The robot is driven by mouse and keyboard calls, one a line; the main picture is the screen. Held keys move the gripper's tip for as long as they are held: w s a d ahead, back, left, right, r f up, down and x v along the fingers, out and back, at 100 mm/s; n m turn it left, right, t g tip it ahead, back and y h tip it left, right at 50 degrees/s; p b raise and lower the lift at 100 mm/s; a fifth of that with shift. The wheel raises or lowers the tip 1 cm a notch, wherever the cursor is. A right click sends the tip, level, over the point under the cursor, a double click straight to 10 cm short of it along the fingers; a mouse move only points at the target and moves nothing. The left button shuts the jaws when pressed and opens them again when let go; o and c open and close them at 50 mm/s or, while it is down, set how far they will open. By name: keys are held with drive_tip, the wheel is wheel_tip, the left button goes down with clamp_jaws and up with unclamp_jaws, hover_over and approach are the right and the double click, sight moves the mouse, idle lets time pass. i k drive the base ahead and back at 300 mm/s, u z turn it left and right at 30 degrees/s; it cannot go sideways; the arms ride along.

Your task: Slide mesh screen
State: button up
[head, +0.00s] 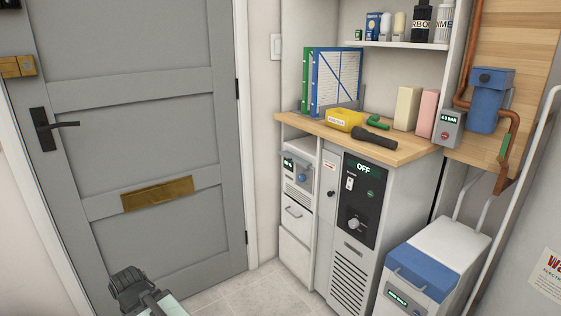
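I cannot make out a mesh screen in the head view. The nearest thing to a grille is the slatted vent (348,286) low on the front of a white cabinet unit with a black "OFF" panel (360,199). My gripper (128,284) shows as a dark shape at the bottom left, in front of the grey door and well apart from the cabinet. Its fingertips are not clear, so I cannot tell whether it is open or shut. I see nothing held in it.
A closed grey door (150,150) with a black handle fills the left. A wooden counter (400,151) holds a yellow box (343,119), a black flashlight (367,137) and binders. A white bin with a blue front (425,270) stands at right. Tiled floor (235,292) is clear between.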

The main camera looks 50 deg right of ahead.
sight(290, 159)
drive_tip(key=i, duration=0.9)
